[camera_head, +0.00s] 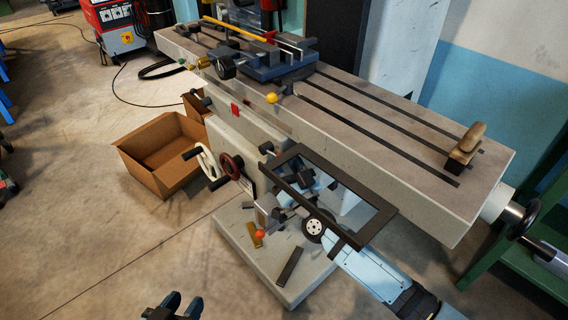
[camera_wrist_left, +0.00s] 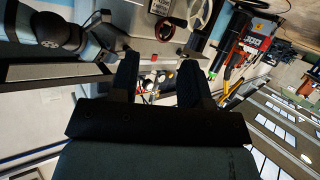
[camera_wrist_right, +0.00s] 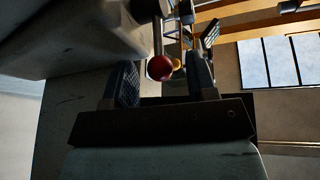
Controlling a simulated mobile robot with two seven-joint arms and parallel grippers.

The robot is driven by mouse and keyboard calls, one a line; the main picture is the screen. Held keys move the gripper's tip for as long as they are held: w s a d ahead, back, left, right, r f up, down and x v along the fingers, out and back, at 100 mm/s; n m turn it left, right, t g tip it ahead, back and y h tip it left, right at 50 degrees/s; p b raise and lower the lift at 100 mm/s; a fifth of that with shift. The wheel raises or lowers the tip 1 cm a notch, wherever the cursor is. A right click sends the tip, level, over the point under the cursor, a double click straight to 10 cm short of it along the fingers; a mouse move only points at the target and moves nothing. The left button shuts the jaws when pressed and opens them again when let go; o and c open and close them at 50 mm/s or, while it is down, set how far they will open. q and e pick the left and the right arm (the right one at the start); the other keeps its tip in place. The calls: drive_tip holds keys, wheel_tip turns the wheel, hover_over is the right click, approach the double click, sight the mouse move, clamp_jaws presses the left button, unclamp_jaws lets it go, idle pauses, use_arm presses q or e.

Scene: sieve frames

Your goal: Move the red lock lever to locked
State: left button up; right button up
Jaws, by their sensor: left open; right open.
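The red lock lever shows in the right wrist view as a metal rod with a round red knob (camera_wrist_right: 160,67). The knob appears between the two spread fingers of my right gripper (camera_wrist_right: 163,82), near their tips; contact cannot be made out. In the head view a red-orange ball (camera_head: 260,233), likely this knob, sits low on the machine beside my right gripper (camera_head: 277,213), which is partly hidden among machine parts. My left gripper (camera_head: 183,307) is open and empty at the bottom edge of the head view, away from the lever. Its spread fingers show in the left wrist view (camera_wrist_left: 157,72).
The long grey machine table (camera_head: 400,125) lies above my right gripper. A black rectangular frame (camera_head: 345,178) surrounds part of the right arm's area. A handwheel (camera_head: 231,167) and a cardboard box (camera_head: 160,150) are to the left. Open floor (camera_head: 110,230) lies at lower left.

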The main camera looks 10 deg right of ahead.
drive_tip(key=shift+c, duration=0.4)
clamp_jaws()
use_arm(q)
drive_tip(key=w+d+r+t+h+b, duration=0.1)
drive_tip(key=d+r+t+h+b, duration=0.3)
drive_tip(key=r+b, duration=0.3)
drive_tip(key=shift+w+d+m+b, duration=0.3)
drive_tip(key=shift+w+d+b, duration=0.1)
drive_tip(key=shift+b, duration=0.65)
use_arm(e)
wheel_tip(320, 180, down, 2)
drive_tip(key=m+t, duration=0.1)
drive_tip(key=t, duration=0.1)
drive_tip(key=shift+f+t, duration=0.1)
drive_tip(key=shift+t, duration=0.3)
use_arm(q)
drive_tip(key=shift+r, duration=0.1)
